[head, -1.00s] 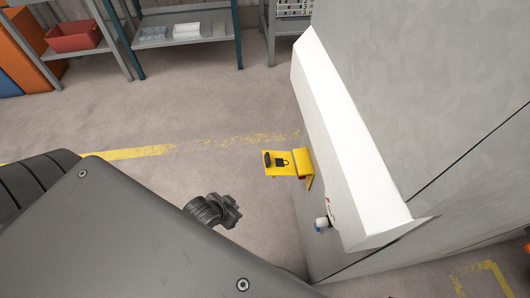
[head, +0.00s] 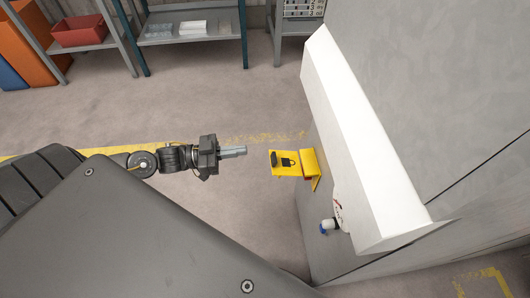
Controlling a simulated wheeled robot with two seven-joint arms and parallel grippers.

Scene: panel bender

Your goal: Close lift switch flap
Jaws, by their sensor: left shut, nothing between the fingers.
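The yellow lift switch flap (head: 285,163) sticks out from the side of the grey machine cabinet (head: 318,235). It bears a black padlock symbol and a small dark piece at its left end. It stands open, away from the yellow switch housing (head: 312,165). My left gripper (head: 240,151) is to the left of the flap, its fingers shut and pointing right at it. A small gap shows between the fingertips and the flap, and nothing is held. My right gripper is not in view.
A white sloped ledge (head: 365,150) juts from the cabinet above and right of the flap. Shelves with a red bin (head: 81,31) stand at the back. The floor between is clear.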

